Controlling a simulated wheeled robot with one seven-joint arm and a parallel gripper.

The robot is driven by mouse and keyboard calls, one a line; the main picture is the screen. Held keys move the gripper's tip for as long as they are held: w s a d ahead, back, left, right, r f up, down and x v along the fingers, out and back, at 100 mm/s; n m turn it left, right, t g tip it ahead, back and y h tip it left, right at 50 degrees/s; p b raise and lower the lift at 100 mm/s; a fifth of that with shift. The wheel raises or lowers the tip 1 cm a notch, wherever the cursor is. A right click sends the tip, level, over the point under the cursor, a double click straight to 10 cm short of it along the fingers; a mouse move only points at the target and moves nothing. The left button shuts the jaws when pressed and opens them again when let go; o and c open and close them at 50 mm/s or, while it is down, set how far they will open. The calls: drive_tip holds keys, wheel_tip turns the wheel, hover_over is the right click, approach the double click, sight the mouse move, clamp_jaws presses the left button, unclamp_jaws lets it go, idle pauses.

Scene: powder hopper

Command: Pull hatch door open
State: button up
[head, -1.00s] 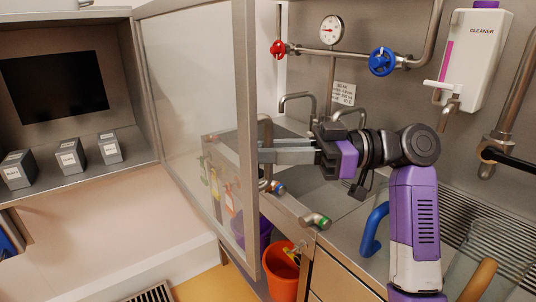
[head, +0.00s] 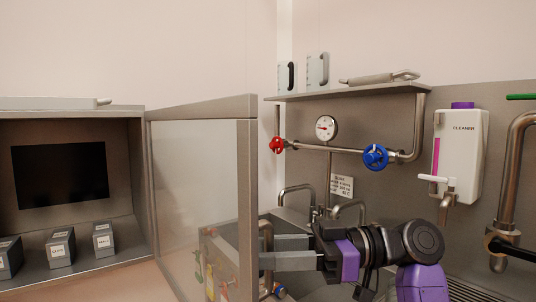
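The hatch door (head: 190,190) is a clear pane in a grey metal frame. It stands swung out from the front of the hatch compartment (head: 132,185) at the left, so the compartment is open. Its handle (head: 266,233) is an upright metal bar on the right side of the door's free edge. My gripper (head: 268,253) comes in from the right with its two grey fingers level. The handle passes between the fingers, in front of the upper one and behind the lower one. The fingers appear closed on it, though contact is partly hidden.
Small labelled grey blocks (head: 60,248) stand inside the compartment. To the right, a pipe with a red valve (head: 277,145) and a blue valve (head: 375,157) runs below a shelf (head: 350,92). A cleaner dispenser (head: 460,150) hangs on the wall. Bent taps stand behind my gripper.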

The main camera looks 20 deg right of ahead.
wheel_tip(320, 180, up, 19)
idle(0.4)
